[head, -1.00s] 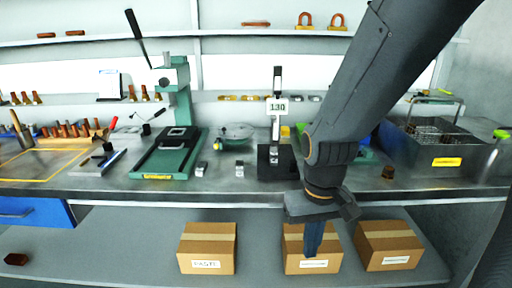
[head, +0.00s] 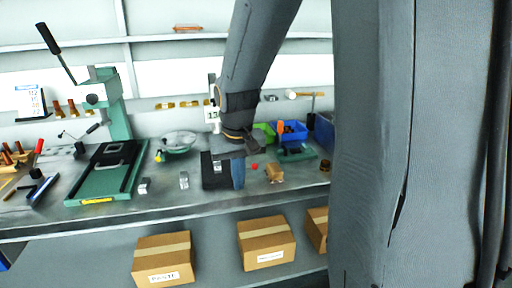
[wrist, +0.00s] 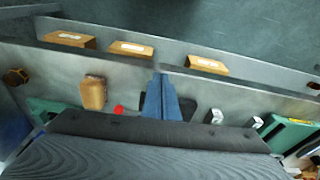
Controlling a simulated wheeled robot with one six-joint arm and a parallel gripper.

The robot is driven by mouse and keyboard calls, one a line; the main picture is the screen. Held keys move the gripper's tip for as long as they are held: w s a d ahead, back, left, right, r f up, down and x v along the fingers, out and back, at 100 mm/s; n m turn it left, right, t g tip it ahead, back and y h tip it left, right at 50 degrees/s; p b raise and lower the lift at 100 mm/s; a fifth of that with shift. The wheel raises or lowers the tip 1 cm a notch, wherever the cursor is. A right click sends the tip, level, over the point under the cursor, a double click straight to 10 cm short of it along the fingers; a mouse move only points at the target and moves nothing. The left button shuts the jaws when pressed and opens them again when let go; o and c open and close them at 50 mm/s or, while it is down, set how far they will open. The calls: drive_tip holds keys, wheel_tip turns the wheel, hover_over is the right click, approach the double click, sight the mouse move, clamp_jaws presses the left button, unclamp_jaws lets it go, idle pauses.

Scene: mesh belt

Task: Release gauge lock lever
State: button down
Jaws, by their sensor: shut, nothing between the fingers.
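The gauge stands on the bench with its white number display (head: 211,115) half hidden behind my arm. Its dark base (head: 213,182) shows left of my fingers, and part of it shows in the wrist view (wrist: 186,106). I cannot make out the lock lever; my arm covers much of the gauge's post. My gripper (head: 238,186) is shut and empty, its blue fingers pointing down in front of the base's right side. They also show in the wrist view (wrist: 161,114), overlapping the base's edge; I cannot tell whether they touch it.
A small red piece (head: 255,166) and a tan block (head: 275,173) lie right of my fingers. Small metal blocks (head: 184,180) and a green press (head: 104,172) stand left. Blue bin (head: 292,132) is behind. Cardboard boxes (head: 266,243) sit on the lower shelf.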

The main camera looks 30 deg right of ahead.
drive_tip(key=w+d+r+m+t+h+p, duration=0.1)
drive_tip(key=w+d+r+m+p, duration=0.1)
drive_tip(key=w+d+r, duration=0.7)
drive_tip(key=shift+w+d+r+m+t+p, duration=0.3)
drive_tip(key=shift+d+r+m+p, duration=0.1)
drive_tip(key=shift+d+r+p, duration=0.25)
drive_tip(key=shift+f, duration=0.15)
drive_tip(key=p+x, duration=0.2)
drive_tip(key=x, duration=0.7)
drive_tip(key=shift+d+f, duration=0.2)
drive_tip(key=shift+f, duration=0.05)
drive_tip(key=s, duration=0.1)
drive_tip(key=a+p, duration=0.1)
drive_tip(key=s, duration=0.1)
drive_tip(key=shift+s+a+f+p, duration=0.2)
drive_tip(key=shift+s+f+p, duration=0.1)
drive_tip(key=shift+s+p, duration=0.05)
drive_tip(key=shift+s+a+f, duration=0.2)
drive_tip(key=shift+s, duration=0.15)
